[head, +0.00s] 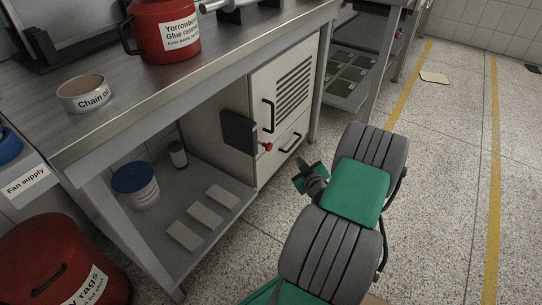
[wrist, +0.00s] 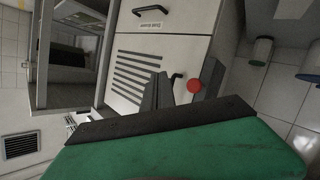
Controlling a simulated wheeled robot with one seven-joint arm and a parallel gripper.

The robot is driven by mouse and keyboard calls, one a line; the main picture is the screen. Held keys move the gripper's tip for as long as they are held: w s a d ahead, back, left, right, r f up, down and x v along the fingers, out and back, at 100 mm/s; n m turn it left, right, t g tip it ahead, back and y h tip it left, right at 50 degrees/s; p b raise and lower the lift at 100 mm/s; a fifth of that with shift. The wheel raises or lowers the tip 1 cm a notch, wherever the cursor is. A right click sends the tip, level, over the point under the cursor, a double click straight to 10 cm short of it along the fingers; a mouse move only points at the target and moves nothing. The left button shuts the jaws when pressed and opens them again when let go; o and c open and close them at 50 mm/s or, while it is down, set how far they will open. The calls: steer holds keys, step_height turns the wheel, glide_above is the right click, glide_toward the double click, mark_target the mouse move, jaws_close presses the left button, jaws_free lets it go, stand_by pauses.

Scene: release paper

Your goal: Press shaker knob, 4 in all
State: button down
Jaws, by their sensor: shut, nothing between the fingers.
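A small red knob (head: 267,147) sticks out beside a dark panel (head: 238,132) on the pale cabinet under the bench. The knob also shows in the wrist view (wrist: 194,86), just right of my fingers. My gripper (head: 311,178) is in front of the cabinet, to the right of and below the knob in the head view, apart from it. In the wrist view my dark fingers (wrist: 158,92) are shut together with nothing between them. Part of my gripper is hidden by my own arm in the head view.
The pale cabinet (head: 270,75) has vents and black handles. The steel bench (head: 120,115) overhangs it, carrying a red glue canister (head: 166,32) and a round tin (head: 84,94). A blue-lidded tub (head: 136,184) stands on the lower shelf. The speckled floor at right is mostly clear.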

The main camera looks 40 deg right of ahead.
mark_target(270, 148)
steer(key=shift+r, duration=0.15)
steer(key=w+a+p, duration=0.3)
steer(key=w+p, duration=0.1)
steer(key=w, duration=0.4)
steer(key=shift+w, duration=0.15)
steer(key=shift+w, duration=0.1)
stand_by(1.9)
steer(key=shift+w+a, duration=0.15)
steer(key=shift+w, duration=0.15)
steer(key=shift+w+a, duration=0.3)
steer(key=shift+w, duration=0.45)
steer(key=shift+w+a, duration=0.25)
steer(key=shift+w, duration=0.45)
stand_by(1.2)
stand_by(0.4)
steer(key=shift+s+d+b, duration=0.25)
steer(key=shift+s+b, duration=0.15)
steer(key=shift+s, duration=0.2)
steer(key=shift+s+d+b, duration=0.2)
steer(key=shift+s+b, duration=0.15)
steer(key=shift+s, duration=0.3)
steer(key=shift+s+d+b, duration=0.25)
steer(key=shift+s+b, duration=0.15)
steer(key=shift+s, duration=0.2)
